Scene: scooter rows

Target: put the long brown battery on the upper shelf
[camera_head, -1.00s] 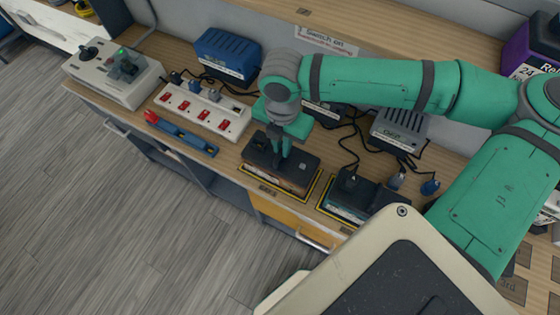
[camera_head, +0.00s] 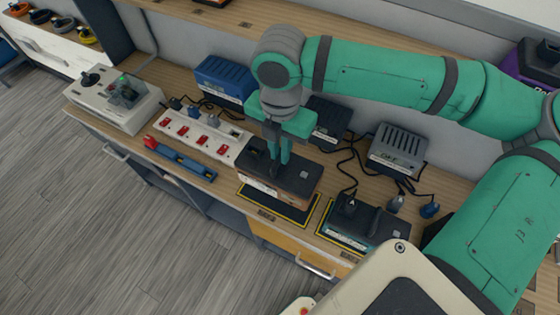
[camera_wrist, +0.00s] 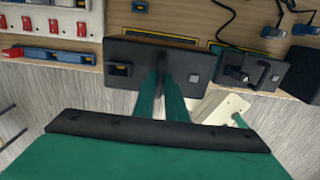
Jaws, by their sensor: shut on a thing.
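The long brown battery (camera_head: 290,185) has a black top and brown sides. My gripper (camera_head: 274,170) is shut on the handle on its top and holds it, roughly level, a little above a yellow-edged black pad (camera_head: 270,208) on the bench. In the wrist view the battery's black top (camera_wrist: 118,52) shows, with my gripper's fingers (camera_wrist: 164,72) closed at its middle. The upper shelf (camera_head: 400,22) is a wooden board along the wall, above and behind the bench; only part of it shows in the head view.
A second battery with bluish sides (camera_head: 352,224) sits on its own yellow-edged pad to the right. Chargers (camera_head: 398,148) and cables stand behind. A power strip (camera_head: 202,138), blue bar (camera_head: 180,160) and grey control box (camera_head: 115,98) lie left. A purple box (camera_head: 530,70) stands at far right.

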